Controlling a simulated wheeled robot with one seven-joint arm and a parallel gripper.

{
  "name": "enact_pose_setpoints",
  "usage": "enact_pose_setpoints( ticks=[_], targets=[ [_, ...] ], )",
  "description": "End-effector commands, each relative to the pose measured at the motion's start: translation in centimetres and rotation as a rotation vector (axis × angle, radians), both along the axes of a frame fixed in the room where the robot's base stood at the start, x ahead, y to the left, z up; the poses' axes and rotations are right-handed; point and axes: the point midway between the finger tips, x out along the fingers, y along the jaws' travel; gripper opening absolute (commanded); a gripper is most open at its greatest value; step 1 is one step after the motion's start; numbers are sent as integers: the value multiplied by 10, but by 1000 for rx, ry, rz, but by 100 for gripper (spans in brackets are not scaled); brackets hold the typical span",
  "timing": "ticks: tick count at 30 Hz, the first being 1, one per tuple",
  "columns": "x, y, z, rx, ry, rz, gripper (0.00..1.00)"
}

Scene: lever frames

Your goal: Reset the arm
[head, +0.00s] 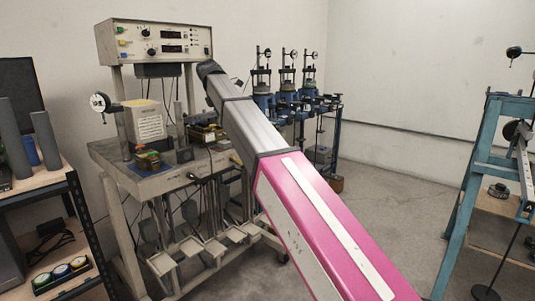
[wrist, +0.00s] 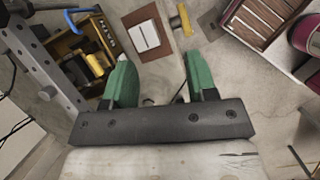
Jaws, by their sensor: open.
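My arm, with a pink and white link (head: 310,220) and a grey link (head: 250,125), reaches from the lower right of the head view up and left to a dark joint (head: 208,69) in front of the bench. My gripper's fingers are not clearly visible in the head view. In the wrist view my gripper (wrist: 161,76) has two green fingers standing well apart. Nothing is between them, so it is open and empty. A pale grey surface shows beneath and between the fingers.
The metal test bench (head: 160,178) carries a control box (head: 155,41) on posts. A shelf (head: 50,190) stands left, and a blue frame (head: 475,165) right. The wrist view shows a yellow-and-black box (wrist: 92,55) and a slatted box (wrist: 265,20). Floor between bench and blue frame is clear.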

Motion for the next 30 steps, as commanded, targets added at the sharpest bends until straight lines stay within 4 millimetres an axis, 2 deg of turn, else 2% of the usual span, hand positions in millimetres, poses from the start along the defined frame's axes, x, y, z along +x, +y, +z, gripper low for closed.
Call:
enact_pose_setpoints(
  ticks=[1,5,8,12,17,23,30],
  targets=[
    [-1,-9,-15,9,-2,-31,52],
    [1,-31,-52,38,-10,-128,52],
    [0,-53,-91,69,-18,-230,52],
    [-6,-95,-158,126,-33,-420,52],
    [-20,-142,-230,188,-49,-648,52],
    [-50,-198,-312,261,-68,-945,52],
    [-101,-261,-398,336,-88,-1318,52]
  ],
)
